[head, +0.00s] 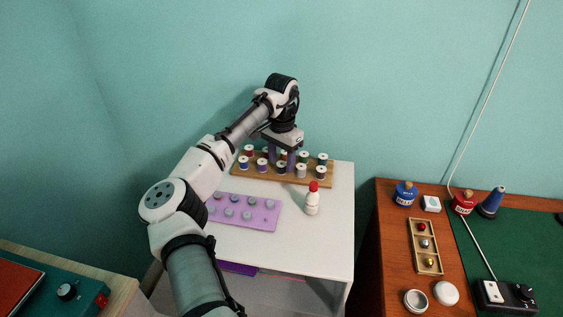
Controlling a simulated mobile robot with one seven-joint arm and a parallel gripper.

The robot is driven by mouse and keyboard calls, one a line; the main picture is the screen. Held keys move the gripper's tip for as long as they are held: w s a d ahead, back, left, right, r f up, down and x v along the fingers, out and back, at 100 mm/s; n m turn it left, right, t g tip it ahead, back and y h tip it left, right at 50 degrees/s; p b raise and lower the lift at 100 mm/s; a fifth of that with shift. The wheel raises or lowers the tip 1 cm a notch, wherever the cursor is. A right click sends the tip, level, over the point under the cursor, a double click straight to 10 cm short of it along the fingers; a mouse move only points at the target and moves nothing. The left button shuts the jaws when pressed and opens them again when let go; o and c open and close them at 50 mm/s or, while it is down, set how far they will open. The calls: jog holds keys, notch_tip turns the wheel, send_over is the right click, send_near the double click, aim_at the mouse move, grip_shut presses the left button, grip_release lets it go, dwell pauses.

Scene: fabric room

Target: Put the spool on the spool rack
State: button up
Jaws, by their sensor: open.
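The spool rack (262,176) is a wooden board at the back of the white table, with several spools standing on it in two rows. My gripper (283,158) is open and points down over the middle of the rack, its fingers among the back-row spools. A green spool (284,155) shows between the fingers; I cannot tell whether they touch it. My gripper hides part of the back row. A white spool (301,170) and a dark spool (281,167) stand in the front row.
A purple tray (262,225) with several small grey pieces lies in front of the rack. A white bottle with a red cap (312,199) stands to its right. The white table's front right (315,245) is clear. A brown table (390,270) with jars stands farther right.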

notch_tip(320, 180, up, 13)
jog(key=shift+f, duration=0.2)
dwell(0.4)
